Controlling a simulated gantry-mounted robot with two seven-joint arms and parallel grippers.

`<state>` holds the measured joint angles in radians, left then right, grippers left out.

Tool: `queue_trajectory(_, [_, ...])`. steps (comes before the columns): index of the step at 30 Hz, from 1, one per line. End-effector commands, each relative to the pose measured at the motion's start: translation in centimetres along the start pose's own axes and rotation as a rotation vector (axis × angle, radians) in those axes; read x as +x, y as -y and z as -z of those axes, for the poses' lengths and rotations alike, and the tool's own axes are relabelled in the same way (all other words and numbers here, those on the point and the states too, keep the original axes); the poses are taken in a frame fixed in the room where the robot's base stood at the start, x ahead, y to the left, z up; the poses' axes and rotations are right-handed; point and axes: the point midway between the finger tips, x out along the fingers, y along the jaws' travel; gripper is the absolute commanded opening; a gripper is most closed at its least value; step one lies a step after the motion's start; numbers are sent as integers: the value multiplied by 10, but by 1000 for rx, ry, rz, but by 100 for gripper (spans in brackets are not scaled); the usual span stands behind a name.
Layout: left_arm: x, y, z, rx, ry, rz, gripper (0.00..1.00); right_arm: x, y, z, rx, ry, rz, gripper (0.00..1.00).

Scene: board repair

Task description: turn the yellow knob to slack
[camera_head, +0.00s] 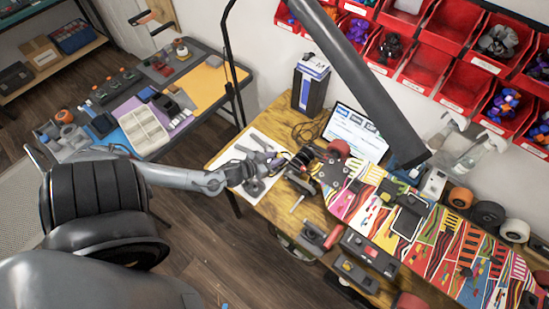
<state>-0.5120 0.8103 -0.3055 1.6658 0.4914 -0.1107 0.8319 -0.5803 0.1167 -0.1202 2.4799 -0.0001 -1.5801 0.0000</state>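I cannot make out a yellow knob in this view. A skateboard deck (440,235) with a bright multicoloured pattern lies across the wooden workbench, with a red wheel (339,149) at its upper left end. My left gripper (277,164) is at the end of the silver arm from the left, over the left part of the bench and just left of the deck's end. Its fingers are small and blend with dark parts and tools, so I cannot tell if they are open or shut. My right gripper is not in view.
A white sheet (252,143) with tools lies under my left wrist. A laptop screen (355,133) and a dark box (310,86) stand behind. Dark clamp-like blocks (369,253) sit at the front edge. Red bins (427,66) line the wall. A grey side table (150,145) stands left.

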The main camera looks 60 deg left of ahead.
Motion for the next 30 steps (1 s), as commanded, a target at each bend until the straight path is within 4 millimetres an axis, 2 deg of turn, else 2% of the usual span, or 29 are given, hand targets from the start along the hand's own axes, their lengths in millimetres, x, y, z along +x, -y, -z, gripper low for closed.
queue_trajectory(1, [0, 0, 0, 0, 0, -1, 10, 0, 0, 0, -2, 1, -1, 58])
queue_trajectory(3, [0, 0, 0, 0, 0, -1, 0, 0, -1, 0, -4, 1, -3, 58])
queue_trajectory(14, [0, 2, 2, 26, -1, -50, 0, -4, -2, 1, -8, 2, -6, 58])
queue_trajectory(23, [1, 8, 2, 103, -1, -236, 0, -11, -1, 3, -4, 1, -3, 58])
queue_trajectory(30, [5, 13, 0, 189, -1, -446, 0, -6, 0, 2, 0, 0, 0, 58])
